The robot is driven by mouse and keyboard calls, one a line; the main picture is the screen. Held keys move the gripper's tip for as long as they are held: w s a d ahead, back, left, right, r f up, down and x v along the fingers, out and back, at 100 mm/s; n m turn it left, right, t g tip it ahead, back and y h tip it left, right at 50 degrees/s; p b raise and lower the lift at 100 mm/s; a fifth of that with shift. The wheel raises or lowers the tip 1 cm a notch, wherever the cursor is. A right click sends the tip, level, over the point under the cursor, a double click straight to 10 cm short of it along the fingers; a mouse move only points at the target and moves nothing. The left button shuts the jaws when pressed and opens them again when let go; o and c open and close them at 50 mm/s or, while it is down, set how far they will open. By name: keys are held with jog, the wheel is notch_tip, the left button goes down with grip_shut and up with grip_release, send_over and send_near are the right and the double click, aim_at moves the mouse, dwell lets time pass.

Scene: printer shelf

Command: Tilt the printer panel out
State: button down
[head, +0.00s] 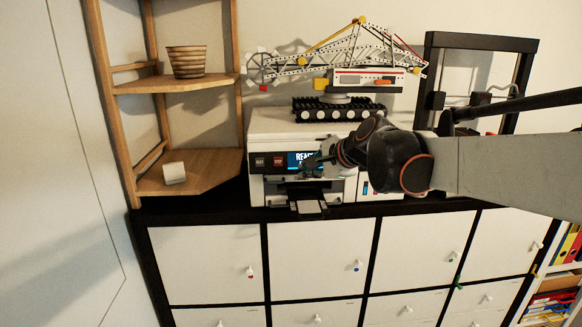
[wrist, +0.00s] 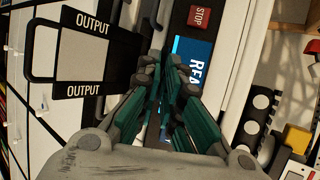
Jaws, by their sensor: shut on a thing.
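The white printer (head: 280,126) stands on top of a cabinet in the head view. Its dark front panel (head: 267,170) carries two buttons and a blue screen (head: 299,159). In the wrist view the panel shows with a red STOP button (wrist: 200,17) and the blue screen (wrist: 188,49). My gripper (head: 314,165) is at the panel's screen end. In the wrist view my gripper (wrist: 165,68) has its fingers close together, shut on the panel's edge. The fingers hide the exact contact. I cannot tell how far the panel is tilted.
The output tray (head: 309,207) juts out below the panel; it also shows in the wrist view (wrist: 88,90). A toy crane (head: 345,80) stands on the printer. A wooden shelf (head: 195,170) is on the left, and a black frame (head: 480,42) on the right.

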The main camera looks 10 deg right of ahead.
jog(key=shift+s+r+m+g+p, duration=0.1)
jog(key=shift+r+m+g+p, duration=0.2)
jog(key=shift+r+g+p, duration=0.45)
jog(key=shift+r+g, duration=0.1)
jog(key=shift+g, duration=0.25)
jog(key=c, duration=2)
grip_release()
jog(key=shift+c, duration=0.2)
jog(key=shift+s, duration=0.1)
jog(key=v, duration=1.1)
jog(key=shift+s+r, duration=0.25)
jog(key=shift+r, duration=0.05)
